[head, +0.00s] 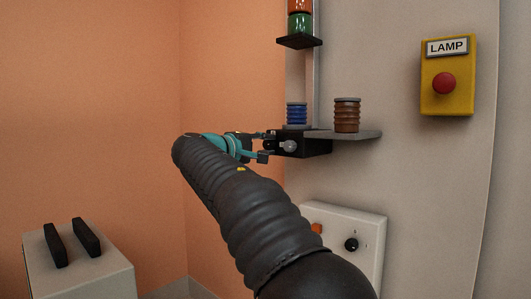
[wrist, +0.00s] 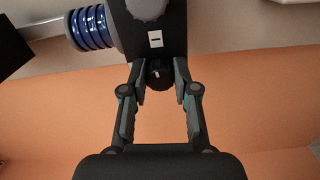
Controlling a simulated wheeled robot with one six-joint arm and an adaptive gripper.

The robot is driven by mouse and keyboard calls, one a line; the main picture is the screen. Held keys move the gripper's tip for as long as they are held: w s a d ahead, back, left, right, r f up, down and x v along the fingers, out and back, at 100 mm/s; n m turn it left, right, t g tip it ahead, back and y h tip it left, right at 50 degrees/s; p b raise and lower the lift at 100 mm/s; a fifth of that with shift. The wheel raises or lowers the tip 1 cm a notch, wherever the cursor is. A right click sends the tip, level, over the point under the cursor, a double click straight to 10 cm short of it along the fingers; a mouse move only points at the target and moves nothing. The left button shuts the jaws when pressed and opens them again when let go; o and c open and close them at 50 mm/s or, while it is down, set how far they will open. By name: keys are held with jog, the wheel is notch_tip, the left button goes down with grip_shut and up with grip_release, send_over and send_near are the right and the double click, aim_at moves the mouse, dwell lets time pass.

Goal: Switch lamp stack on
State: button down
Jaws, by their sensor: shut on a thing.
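The lamp stack (head: 300,22), with an orange-red and a green section, is on the post at the top, cut off by the picture's edge. A yellow box (head: 459,101) marked LAMP, with a red button (head: 444,83), is on the grey panel at right, apart from my gripper. My gripper (head: 268,145) is at the black block (head: 303,147) below the blue ribbed piece (head: 296,114). In the wrist view my gripper (wrist: 159,75) has its fingertips on either side of a black knob (wrist: 159,76) with a white mark, and is shut on it.
A grey shelf plate (head: 350,134) carries a brown ribbed piece (head: 347,115). A white control box (head: 345,224) with an orange button and a black knob is lower down. A grey cabinet (head: 85,278) with two black bars stands at lower left. The orange wall side is clear.

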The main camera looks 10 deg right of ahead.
jog(key=shift+f+m+b, duration=0.1)
jog(key=shift+m+b, duration=0.2)
jog(key=shift+m, duration=0.4)
jog(key=c, duration=0.9)
grip_release()
jog(key=v, duration=1.2)
